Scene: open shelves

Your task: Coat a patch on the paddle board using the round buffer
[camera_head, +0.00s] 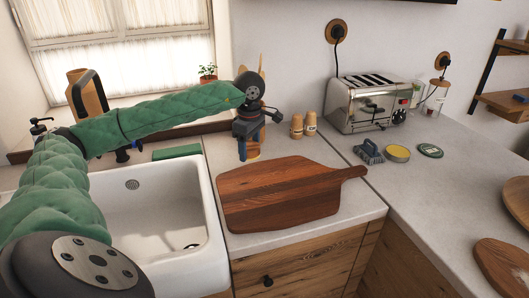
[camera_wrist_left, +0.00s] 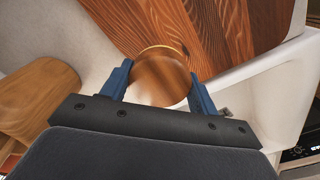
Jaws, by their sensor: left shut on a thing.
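The paddle board (camera_head: 285,192) is dark striped wood and lies flat on the counter right of the sink, handle toward the right. Its grain also fills the top of the left wrist view (camera_wrist_left: 215,30). My left gripper (camera_head: 245,150) is behind the board's back left edge, pointing down. In the left wrist view, its blue fingers (camera_wrist_left: 160,80) are shut on a round wooden piece with a pale rim, apparently the round buffer (camera_wrist_left: 160,78). Only a little of that piece shows in the head view (camera_head: 253,149). Its underside is hidden. My right gripper is out of view.
The toaster (camera_head: 368,104) and two wooden shakers (camera_head: 304,125) stand behind. The white sink (camera_head: 215,230) is at left.

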